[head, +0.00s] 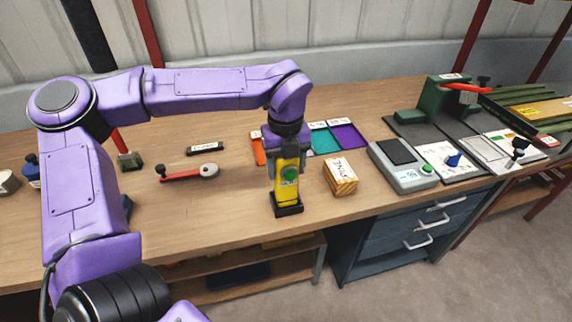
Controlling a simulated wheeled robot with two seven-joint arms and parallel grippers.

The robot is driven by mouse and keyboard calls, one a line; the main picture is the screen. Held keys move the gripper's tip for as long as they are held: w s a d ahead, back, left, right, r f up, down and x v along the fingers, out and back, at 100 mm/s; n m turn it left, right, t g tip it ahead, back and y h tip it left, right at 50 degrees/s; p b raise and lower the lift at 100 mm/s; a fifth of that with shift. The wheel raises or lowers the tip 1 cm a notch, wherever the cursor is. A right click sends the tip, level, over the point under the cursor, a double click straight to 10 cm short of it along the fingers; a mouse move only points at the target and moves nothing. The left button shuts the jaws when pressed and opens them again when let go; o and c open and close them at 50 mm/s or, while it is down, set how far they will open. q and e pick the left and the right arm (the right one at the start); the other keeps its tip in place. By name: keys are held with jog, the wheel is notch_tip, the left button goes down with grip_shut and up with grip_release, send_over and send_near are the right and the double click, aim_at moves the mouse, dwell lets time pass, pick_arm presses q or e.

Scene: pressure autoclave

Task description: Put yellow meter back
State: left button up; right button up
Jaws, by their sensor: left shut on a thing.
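The yellow meter (286,193) is upright near the front edge of the wooden bench in the head view, with a round green face on its front. Its lower end is at a small black holder (287,207); I cannot tell if it is fully seated there. My left gripper (288,165) comes down from above and is shut on the meter's upper part. The gripper hides the meter's top. My right gripper is not in view.
A wooden block marked PINE (341,178) stands just right of the meter. Coloured trays (347,136) lie behind. A grey scale (402,166) is further right. A red-handled tool (188,173) lies left, with clear bench (200,215) in front of it.

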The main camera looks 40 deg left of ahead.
pick_arm(q)
jog(key=shift+w+f, duration=0.1)
jog(key=shift+f, duration=0.35)
jog(key=shift+f, duration=0.15)
jog(key=o, duration=1.3)
jog(key=shift+o, duration=0.2)
notch_tip(320, 180, up, 12)
jog(key=shift+r+b, duration=0.25)
jog(key=shift+b, duration=0.1)
